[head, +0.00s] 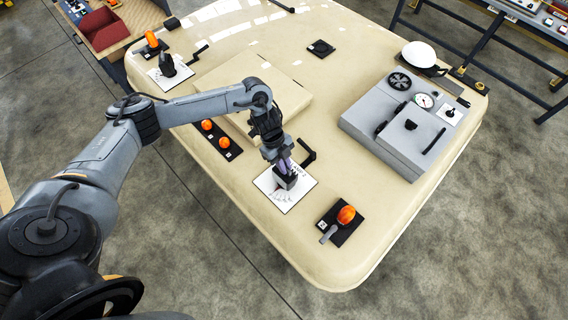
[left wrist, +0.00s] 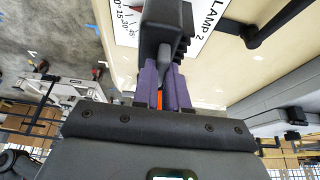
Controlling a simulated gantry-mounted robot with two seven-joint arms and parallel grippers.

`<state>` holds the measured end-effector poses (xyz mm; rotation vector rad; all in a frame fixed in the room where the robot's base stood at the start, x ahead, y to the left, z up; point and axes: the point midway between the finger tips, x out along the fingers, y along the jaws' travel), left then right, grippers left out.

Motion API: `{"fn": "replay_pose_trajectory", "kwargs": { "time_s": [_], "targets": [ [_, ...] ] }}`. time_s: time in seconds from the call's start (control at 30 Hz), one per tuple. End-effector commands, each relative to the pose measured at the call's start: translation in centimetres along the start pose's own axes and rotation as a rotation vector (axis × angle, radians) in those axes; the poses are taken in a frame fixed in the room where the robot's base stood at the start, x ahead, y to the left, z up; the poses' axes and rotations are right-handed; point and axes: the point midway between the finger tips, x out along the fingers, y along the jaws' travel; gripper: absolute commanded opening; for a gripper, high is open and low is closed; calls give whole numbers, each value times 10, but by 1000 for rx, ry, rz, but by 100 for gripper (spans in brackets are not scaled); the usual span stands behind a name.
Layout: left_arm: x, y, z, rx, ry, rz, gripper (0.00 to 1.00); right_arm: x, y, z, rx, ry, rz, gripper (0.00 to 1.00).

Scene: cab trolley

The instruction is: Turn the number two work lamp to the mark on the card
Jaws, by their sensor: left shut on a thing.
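The number two work lamp (head: 287,181) is a small dark lamp standing on a white card (head: 299,193) near the front edge of the cream cab roof. My left gripper (head: 284,166) reaches down from above and is shut on the lamp. In the left wrist view the purple fingers (left wrist: 164,88) grip a grey stem below the dark lamp body (left wrist: 165,28). There the card (left wrist: 205,22) reads "LAMP 2" and shows part of a degree scale. Which mark the lamp points at is hidden by the lamp and gripper. My right gripper is not in view.
A black handle (head: 307,152) stands right behind the card. An orange beacon on a black plate (head: 343,220) is to the right, and a strip with orange lights (head: 214,140) to the left. A grey box with gauges (head: 395,130) stands farther right. Another lamp (head: 168,65) is at back left.

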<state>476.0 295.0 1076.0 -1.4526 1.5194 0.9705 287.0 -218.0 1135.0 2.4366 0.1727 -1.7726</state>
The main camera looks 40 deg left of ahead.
Motion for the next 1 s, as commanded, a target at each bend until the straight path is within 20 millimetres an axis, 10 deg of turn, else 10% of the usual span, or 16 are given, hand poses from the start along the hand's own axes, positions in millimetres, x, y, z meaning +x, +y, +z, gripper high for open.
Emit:
{"fn": "replay_pose_trajectory", "kwargs": {
  "time_s": [0.73,0.9,1.0],
  "targets": [
    [0,2,0,-242,0,-100,0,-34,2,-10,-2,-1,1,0],
    [0,2,0,-242,0,-100,37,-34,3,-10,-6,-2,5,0],
    [0,2,0,-242,0,-100,38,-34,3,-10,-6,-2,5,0]
  ]
}}
